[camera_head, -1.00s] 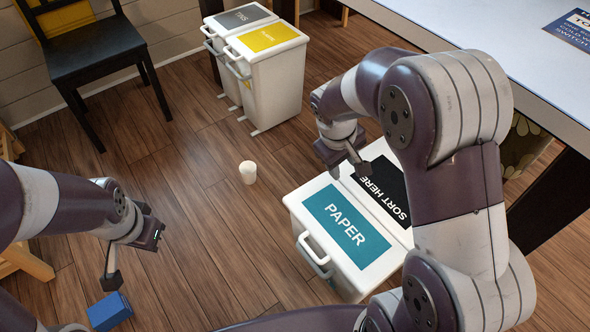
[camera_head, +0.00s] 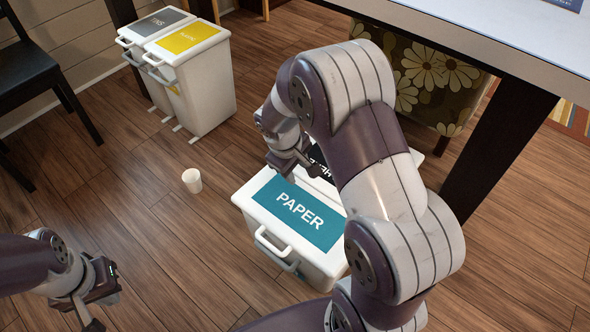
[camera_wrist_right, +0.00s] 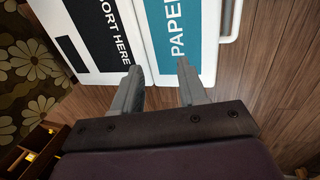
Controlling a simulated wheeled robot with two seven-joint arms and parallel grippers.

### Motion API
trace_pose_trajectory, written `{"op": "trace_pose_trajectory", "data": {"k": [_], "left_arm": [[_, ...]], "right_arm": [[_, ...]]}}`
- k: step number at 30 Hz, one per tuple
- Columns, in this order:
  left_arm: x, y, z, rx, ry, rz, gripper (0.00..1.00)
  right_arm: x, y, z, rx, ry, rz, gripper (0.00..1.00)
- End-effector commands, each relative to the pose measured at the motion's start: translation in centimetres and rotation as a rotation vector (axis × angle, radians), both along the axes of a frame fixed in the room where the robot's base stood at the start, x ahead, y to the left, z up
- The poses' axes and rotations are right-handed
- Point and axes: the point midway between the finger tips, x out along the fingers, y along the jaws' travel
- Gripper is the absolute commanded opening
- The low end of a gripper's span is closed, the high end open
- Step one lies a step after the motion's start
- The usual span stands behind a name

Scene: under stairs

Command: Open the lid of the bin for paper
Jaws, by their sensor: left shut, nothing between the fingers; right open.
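The paper bin is white, with a teal PAPER label on its lid (camera_head: 295,211) and a handle (camera_head: 273,247) on its front side. The lid looks shut. Behind the label lies a black SORT HERE panel (camera_head: 318,160), partly hidden by my right arm. My right gripper (camera_head: 303,168) is open and empty above the bin top, near the label's back edge. In the right wrist view its fingers (camera_wrist_right: 160,67) point at the bin top, near the seam between the black panel and the teal label (camera_wrist_right: 182,30). My left gripper (camera_head: 94,325) is shut and empty at the lower left, away from the bin.
Two white bins with grey (camera_head: 160,22) and yellow (camera_head: 188,40) labels stand at the back left. A white cup (camera_head: 192,181) stands on the floor. A table leg (camera_head: 500,145) and flowered fabric (camera_head: 425,80) are behind the bin.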

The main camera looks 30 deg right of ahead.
Motion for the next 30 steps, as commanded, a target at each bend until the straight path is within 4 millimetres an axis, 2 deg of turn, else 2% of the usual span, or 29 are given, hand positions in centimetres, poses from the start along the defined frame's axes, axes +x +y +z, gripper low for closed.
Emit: {"op": "trace_pose_trajectory", "data": {"k": [3,4,7,8,30], "left_arm": [[0.01,0.00,0.06,0.000,0.000,0.000,0.00],[0.01,0.00,0.06,0.000,0.000,0.000,0.00],[0.01,0.00,0.06,0.000,0.000,0.000,0.00],[0.01,0.00,0.06,0.000,0.000,0.000,0.00],[0.01,0.00,0.05,0.000,0.000,0.000,0.00]], "right_arm": [[0.01,0.01,0.08,0.000,0.000,0.000,0.42],[0.01,0.01,0.08,0.000,0.000,0.000,0.39],[0.01,0.01,0.09,0.000,0.000,0.000,0.06],[0.01,0.01,0.09,0.000,0.000,0.000,0.00],[0.01,0.01,0.09,0.000,-0.001,0.000,0.00]]}}
